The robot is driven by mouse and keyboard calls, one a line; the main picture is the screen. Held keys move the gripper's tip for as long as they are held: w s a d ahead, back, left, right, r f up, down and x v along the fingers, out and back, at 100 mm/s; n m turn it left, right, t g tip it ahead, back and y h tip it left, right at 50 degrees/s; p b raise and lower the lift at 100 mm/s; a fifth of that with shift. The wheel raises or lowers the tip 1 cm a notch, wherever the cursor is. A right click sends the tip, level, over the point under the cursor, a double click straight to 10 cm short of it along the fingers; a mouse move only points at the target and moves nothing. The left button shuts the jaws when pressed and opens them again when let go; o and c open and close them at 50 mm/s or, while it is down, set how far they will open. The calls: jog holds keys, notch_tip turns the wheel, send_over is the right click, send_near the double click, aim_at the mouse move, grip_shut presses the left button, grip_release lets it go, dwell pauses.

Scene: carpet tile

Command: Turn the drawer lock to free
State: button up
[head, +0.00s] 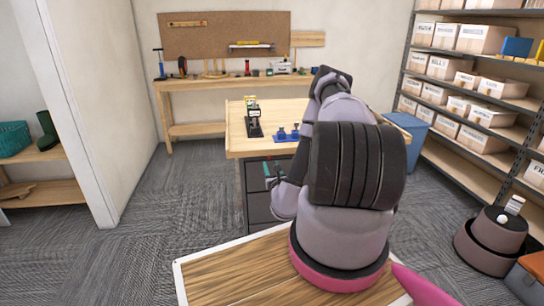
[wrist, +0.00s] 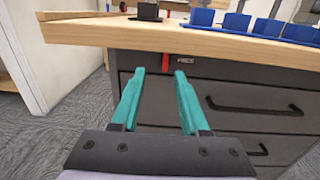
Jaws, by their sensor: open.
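The drawer lock shows in the wrist view as a small red lever (wrist: 166,62), roughly upright, on the top of the dark grey drawer cabinet (wrist: 225,72) just under the wooden bench top. A small dark label (wrist: 185,62) with pale lettering sits to its right; its text is too blurred to read surely. My gripper (wrist: 159,72) has two teal fingers spread apart and empty, with the lever between and just beyond the tips. The lever appears apart from both fingers. In the head view my gripper (head: 269,174) is partly hidden by my arm, in front of the cabinet (head: 257,206).
The bench top (wrist: 110,32) overhangs above the fingers. Blue bins (wrist: 202,18) and a black-based device (head: 254,122) stand on it. A black drawer handle (wrist: 255,108) juts out at right. Shelves of boxes (head: 483,38) stand right; carpet at left is clear.

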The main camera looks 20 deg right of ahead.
jog(key=d+f+x, duration=0.1)
jog(key=x, duration=0.9)
jog(key=shift+w+d+h, duration=0.2)
jog(key=shift+h, duration=0.1)
jog(key=shift+f, duration=0.1)
grip_shut()
